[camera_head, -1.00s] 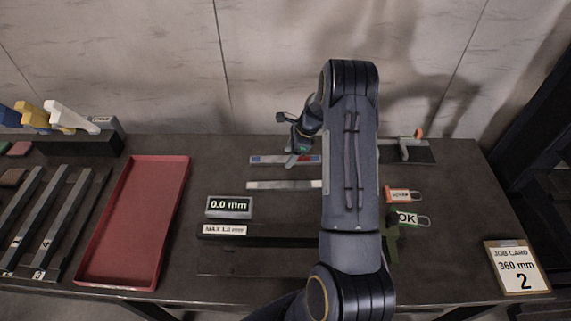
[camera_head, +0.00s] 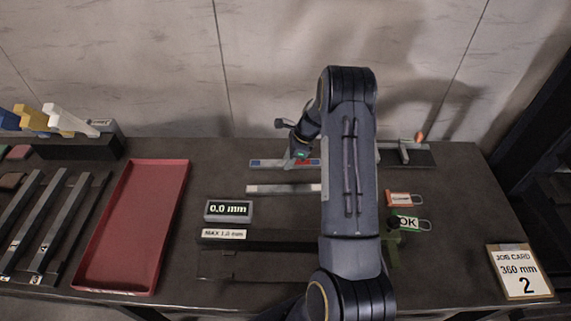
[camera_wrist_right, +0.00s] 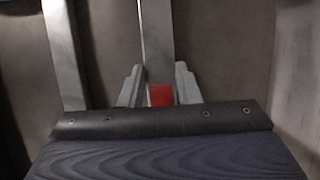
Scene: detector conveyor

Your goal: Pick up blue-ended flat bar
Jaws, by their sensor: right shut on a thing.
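The blue-ended flat bar (camera_head: 270,163) lies along the back middle of the bench, its left end blue with red marking beside it. My right gripper (camera_head: 297,162) is over the bar, right of its blue end. In the right wrist view the gripper (camera_wrist_right: 160,92) has its fingers on both sides of a grey bar (camera_wrist_right: 157,45) with a red patch, shut on it. The blue end does not show there. My forearm hides part of the bench to the right of the bar. I cannot tell any lift. My left gripper is not in view.
A 0.0 mm display (camera_head: 229,210), an empty red tray (camera_head: 181,190) and dark slotted bars stand to the left. Tags (camera_head: 404,199) and a job card (camera_head: 519,271) are right. The wall is close behind.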

